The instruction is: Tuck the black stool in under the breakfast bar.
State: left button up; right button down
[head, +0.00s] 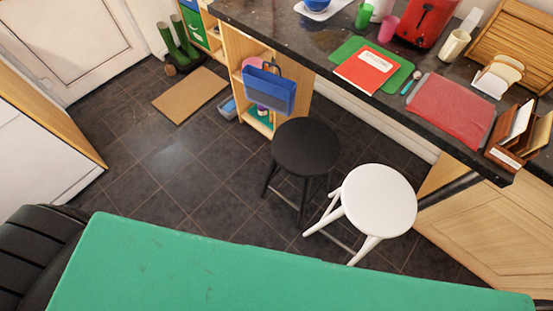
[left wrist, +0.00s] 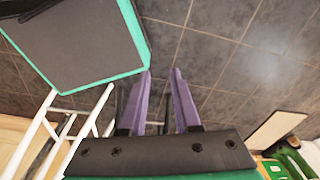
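The black stool (head: 306,148) stands upright on the dark tiles in the head view, its seat just out from the front edge of the breakfast bar (head: 305,40). The white stool (head: 378,200) stands close to its right. In the left wrist view my left gripper (left wrist: 161,72) has two purple fingers apart, with floor tiles showing between their tips. Dark bars show low between and beside the fingers; I cannot tell whether they are the black stool's legs. My left gripper is outside the head view. My right gripper is in neither view.
An open shelf end with a blue bin (head: 270,92) supports the bar left of the black stool. Tiled floor left of the stools is clear. White legs (left wrist: 45,125) show in the wrist view.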

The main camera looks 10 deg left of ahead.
aim_at(306, 147)
jog(key=z, duration=0.65)
jog(key=j+z, duration=0.9)
jog(key=k+j+z, duration=0.2)
jog(key=j+z, duration=0.2)
jog(key=k+j, duration=0.15)
jog(key=j, duration=0.2)
jog(key=k+j+z, duration=0.1)
jog(key=j, duration=0.2)
jog(key=k+j, duration=0.2)
jog(key=j+z, duration=0.05)
jog(key=j, duration=0.1)
